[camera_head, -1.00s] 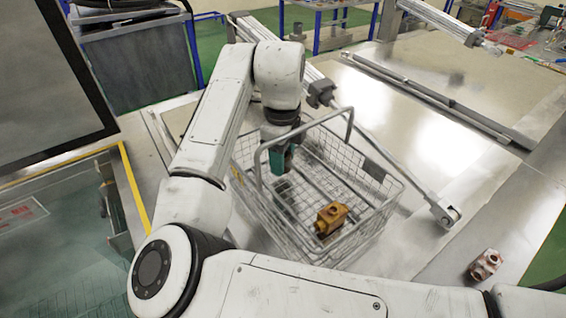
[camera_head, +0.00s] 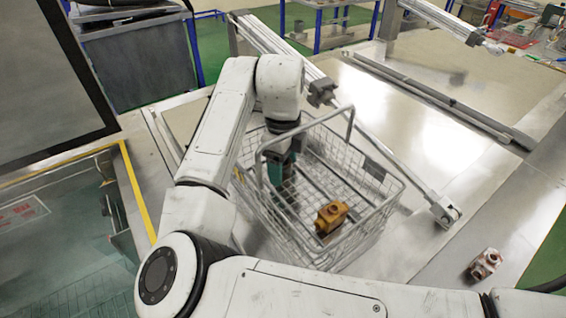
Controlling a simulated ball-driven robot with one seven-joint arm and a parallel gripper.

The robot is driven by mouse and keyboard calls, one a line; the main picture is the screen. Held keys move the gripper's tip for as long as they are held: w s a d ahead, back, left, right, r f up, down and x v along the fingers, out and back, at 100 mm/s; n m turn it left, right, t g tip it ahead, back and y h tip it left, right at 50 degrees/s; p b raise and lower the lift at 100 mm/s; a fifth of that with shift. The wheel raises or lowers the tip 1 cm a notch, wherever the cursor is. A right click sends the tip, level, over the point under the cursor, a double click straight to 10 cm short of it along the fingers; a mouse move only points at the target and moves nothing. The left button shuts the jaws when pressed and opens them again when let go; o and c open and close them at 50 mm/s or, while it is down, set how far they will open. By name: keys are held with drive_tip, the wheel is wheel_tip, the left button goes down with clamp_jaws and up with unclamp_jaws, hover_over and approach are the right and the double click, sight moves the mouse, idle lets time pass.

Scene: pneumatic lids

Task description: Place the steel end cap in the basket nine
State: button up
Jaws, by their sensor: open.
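The wire basket (camera_head: 360,240) stands on the steel bench, with a raised handle along its rim. My gripper (camera_head: 279,184) reaches down inside the left part of the basket and is open. Its green and dark fingers show partly through the wire. I cannot clearly make out a steel end cap; a dark shape at the fingertips is too small and covered to identify. No basket number is readable.
An orange-brown fitting (camera_head: 331,216) lies inside the basket at the front right. A reddish-grey fitting (camera_head: 486,264) lies on the bench to the right. A cylinder rod (camera_head: 424,188) runs along the basket's right side. The bench behind has free room.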

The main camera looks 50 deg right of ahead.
wheel_tip(320, 180, up, 12)
idle(0.6)
